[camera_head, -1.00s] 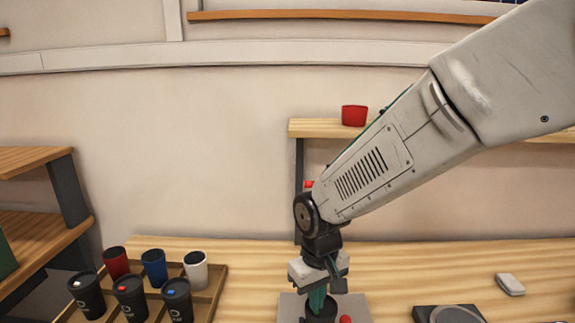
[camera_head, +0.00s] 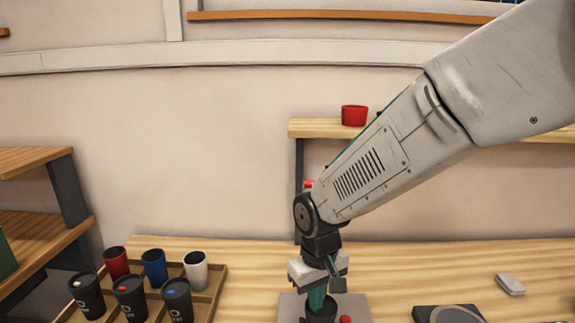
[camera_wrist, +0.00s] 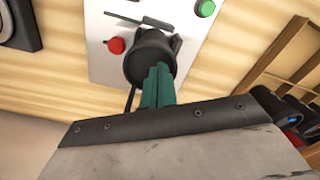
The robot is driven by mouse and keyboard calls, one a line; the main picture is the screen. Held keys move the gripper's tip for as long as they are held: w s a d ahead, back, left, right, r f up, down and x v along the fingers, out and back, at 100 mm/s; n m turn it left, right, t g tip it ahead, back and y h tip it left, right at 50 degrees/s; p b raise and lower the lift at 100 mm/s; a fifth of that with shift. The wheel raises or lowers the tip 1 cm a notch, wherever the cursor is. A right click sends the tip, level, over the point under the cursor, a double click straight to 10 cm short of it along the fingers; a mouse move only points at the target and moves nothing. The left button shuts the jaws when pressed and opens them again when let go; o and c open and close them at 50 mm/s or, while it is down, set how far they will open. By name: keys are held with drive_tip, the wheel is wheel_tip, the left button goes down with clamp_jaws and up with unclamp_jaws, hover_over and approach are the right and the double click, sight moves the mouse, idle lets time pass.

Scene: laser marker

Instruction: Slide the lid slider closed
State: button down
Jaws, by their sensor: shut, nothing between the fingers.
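My gripper (camera_head: 317,300) has teal fingers that are shut, with nothing between them. It points down at a black cup-like object (camera_head: 320,313) on a light plate (camera_head: 290,306) at the bottom of the head view. In the wrist view, the teal fingertips (camera_wrist: 157,75) are at the top of this black object (camera_wrist: 148,52) and overlap its near rim. Whether they touch it, I cannot tell. No lid slider can be made out; the fingers hide part of the top.
The plate bears a red button (camera_wrist: 116,45) and a green button (camera_wrist: 204,8). A wooden tray (camera_head: 213,296) with several cups stands at left; the front black ones have coloured spots on top. A dark device (camera_head: 430,314) and a small pale block (camera_head: 510,285) lie at right.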

drive_tip(key=shift+w, duration=0.65)
idle(0.5)
wheel_tip(320, 180, up, 7)
idle(1.4)
drive_tip(key=s+d+r+m, duration=0.2)
drive_tip(key=s+d+r, duration=0.2)
drive_tip(key=s+d, duration=0.6)
drive_tip(key=s+d+r+m+t, duration=0.1)
drive_tip(key=s+d+r+m, duration=0.2)
drive_tip(key=s+d, duration=0.7)
drive_tip(key=shift+s+d+r+m, duration=0.3)
drive_tip(key=shift+s+d+r, duration=0.1)
drive_tip(key=shift+s, duration=0.25)
